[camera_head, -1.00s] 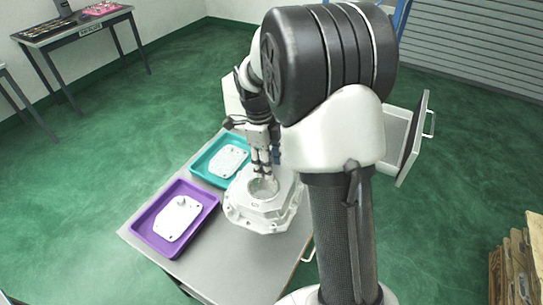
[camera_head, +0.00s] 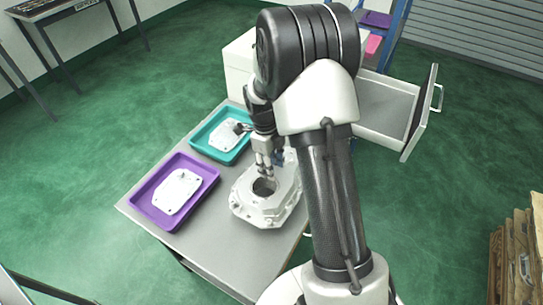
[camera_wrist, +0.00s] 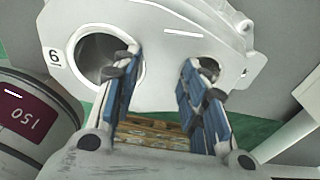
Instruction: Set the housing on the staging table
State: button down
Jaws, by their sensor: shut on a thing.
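The housing (camera_head: 250,211) is a pale grey metal casting with a large round bore and a flanged rim. It is over the near right part of a grey table (camera_head: 205,245); I cannot tell whether it touches the top. My gripper (camera_head: 267,172) points down and is shut on the housing near its bore. In the wrist view the housing (camera_wrist: 165,62) fills the upper part, marked 6, with a large bore and a smaller hole. The blue-padded fingers (camera_wrist: 152,100) reach across it, one over each opening. I cannot tell which table is the staging table.
On the grey table, a purple tray (camera_head: 140,199) and a teal tray (camera_head: 243,148) each hold a pale plate casting. An open drawer (camera_head: 385,104) juts out behind my arm. Another table (camera_head: 75,10) stands far left. Brown stacked material (camera_head: 520,255) is at the right edge.

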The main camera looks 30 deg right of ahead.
jog(key=shift+w+f+b, duration=0.1)
jog(key=shift+f+b, duration=0.55)
jog(key=shift+f, duration=1.95)
jog(key=c, duration=1)
grip_release()
jog(key=shift+f, duration=0.1)
